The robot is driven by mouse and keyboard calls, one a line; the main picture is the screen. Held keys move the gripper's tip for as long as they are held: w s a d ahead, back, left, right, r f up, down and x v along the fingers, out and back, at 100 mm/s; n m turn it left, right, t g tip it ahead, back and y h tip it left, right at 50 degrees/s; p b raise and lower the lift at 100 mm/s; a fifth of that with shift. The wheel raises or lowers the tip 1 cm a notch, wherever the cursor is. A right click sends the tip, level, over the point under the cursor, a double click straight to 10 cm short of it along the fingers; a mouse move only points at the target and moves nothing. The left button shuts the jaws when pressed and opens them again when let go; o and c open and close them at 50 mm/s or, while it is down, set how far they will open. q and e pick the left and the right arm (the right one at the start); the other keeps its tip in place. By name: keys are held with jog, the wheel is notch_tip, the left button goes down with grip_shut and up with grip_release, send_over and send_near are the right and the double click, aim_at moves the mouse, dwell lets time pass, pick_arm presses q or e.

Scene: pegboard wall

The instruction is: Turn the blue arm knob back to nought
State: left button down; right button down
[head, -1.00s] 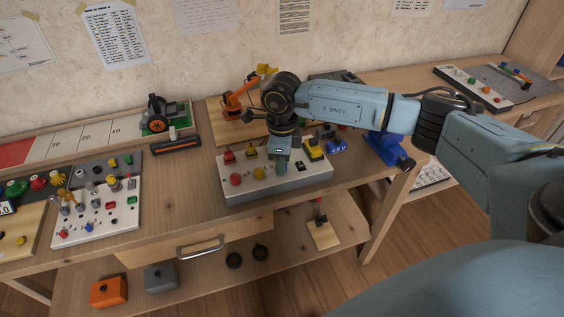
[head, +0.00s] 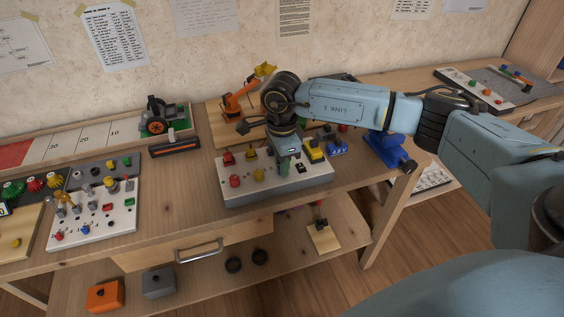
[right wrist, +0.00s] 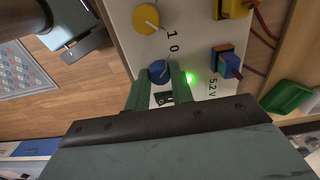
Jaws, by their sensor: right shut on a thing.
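The blue knob (right wrist: 159,72) is on the white face of a control box (head: 240,198), near a printed 0. My right gripper (right wrist: 161,78) is shut on the knob, with one finger on each side of it. In the head view my right gripper (head: 283,165) points down onto the right part of the box and hides the knob. A small green light (right wrist: 190,79) glows beside the fingers. I cannot make out the knob's pointer. My left gripper is not in view.
A yellow knob (right wrist: 146,18) and a red knob (head: 235,181) sit left of the gripper. Red and yellow blocks (head: 314,151) stand at the box's back. An orange model arm (head: 238,98) stands behind. A white switch panel (head: 95,225) is at left.

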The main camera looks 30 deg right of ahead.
jog(key=c, duration=1.2)
grip_release()
jog(key=shift+r, duration=0.1)
jog(key=shift+r, duration=0.3)
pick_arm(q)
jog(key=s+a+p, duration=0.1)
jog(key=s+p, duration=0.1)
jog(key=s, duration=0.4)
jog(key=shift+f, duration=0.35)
pick_arm(e)
notch_tip(320, 180, up, 13)
jog(key=shift+f, duration=0.15)
